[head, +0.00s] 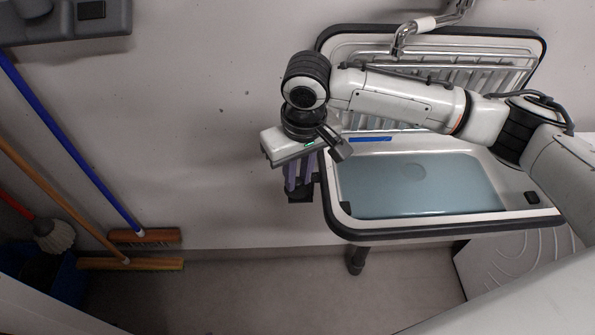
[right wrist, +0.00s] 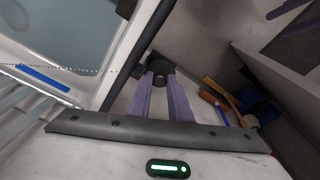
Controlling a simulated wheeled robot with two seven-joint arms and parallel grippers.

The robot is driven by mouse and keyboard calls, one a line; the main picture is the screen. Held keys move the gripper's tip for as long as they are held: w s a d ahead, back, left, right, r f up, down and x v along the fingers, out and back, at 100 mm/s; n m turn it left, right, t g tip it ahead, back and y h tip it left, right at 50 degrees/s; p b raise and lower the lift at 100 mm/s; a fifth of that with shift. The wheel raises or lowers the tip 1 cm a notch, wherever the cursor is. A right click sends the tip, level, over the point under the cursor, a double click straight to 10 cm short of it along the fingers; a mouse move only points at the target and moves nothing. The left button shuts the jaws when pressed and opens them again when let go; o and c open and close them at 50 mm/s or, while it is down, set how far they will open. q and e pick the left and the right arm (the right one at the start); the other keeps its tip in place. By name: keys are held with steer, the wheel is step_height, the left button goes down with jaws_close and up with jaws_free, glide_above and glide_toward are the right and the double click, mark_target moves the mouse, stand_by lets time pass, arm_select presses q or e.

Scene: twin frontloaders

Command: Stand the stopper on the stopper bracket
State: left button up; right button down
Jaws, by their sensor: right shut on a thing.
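My right gripper (head: 298,186) points down just left of the sink's left rim, its two purple fingers close together. In the right wrist view the fingertips (right wrist: 160,76) are shut on a small dark piece that looks like the stopper (right wrist: 158,84). A black block at the sink's left side, which looks like the stopper bracket (head: 300,197), lies right at the fingertips. Both are dark and partly hidden by the fingers, so I cannot tell whether the stopper touches or rests on the bracket. My left gripper is not in view.
The sink (head: 440,232) has a black rim, a bluish basin and a blue strip (head: 370,139) at its back. A tap (head: 400,38) hangs above. Brooms (head: 145,236) and a blue bucket (head: 68,282) stand at the left. Floor between them and the sink is clear.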

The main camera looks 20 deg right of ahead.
steer(key=shift+f, duration=0.15)
steer(key=c, duration=1.6)
jaws_free()
steer(key=shift+o, duration=0.2)
steer(key=shift+w+d, duration=0.1)
steer(key=shift+d, duration=0.05)
